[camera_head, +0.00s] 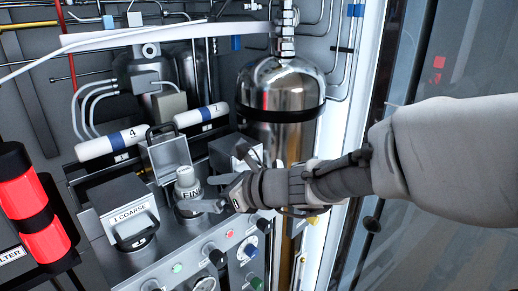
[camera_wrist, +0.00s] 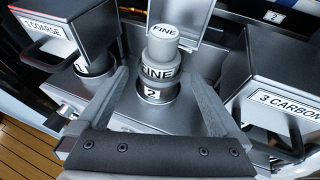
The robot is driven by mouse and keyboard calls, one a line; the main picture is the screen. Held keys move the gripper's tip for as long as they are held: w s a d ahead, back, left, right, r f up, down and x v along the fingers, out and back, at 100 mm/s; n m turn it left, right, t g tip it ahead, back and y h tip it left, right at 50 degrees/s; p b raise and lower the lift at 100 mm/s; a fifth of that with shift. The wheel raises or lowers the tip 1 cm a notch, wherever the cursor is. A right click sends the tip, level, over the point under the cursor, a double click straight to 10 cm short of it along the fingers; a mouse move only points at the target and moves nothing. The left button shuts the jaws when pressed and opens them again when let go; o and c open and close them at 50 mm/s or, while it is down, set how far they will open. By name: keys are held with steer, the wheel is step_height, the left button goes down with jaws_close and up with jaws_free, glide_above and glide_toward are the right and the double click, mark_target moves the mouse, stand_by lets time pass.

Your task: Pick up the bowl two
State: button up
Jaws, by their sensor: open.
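A grey cylinder marked FINE (camera_wrist: 158,70) stands upright in a round metal bowl or socket labelled 2 (camera_wrist: 172,94) in the wrist view. The FINE cylinder also shows in the head view (camera_head: 186,176), at the second housing, whose lid (camera_head: 170,155) stands raised behind it. My gripper (camera_wrist: 160,80) is open, with one finger on each side of the FINE cylinder and the labelled part. I cannot tell whether either finger touches. In the head view my gripper (camera_head: 207,193) reaches in from the right and hides part of the bowl.
The 1 COARSE housing (camera_head: 129,213) stands left, and the 3 CARBON housing (camera_wrist: 285,98) close on the right. White cylinders, one marked 4 (camera_head: 112,143), lie behind. A steel tank (camera_head: 280,85) stands behind my wrist. Red cylinders (camera_head: 30,200) are at far left.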

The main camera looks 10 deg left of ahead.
mark_target(187, 214)
steer(key=shift+f+x, duration=0.15)
steer(key=shift+x, duration=1.25)
steer(key=shift+f+x, duration=0.15)
steer(key=shift+x, duration=1.2)
steer(key=shift+d, duration=0.15)
steer(key=c, duration=1.3)
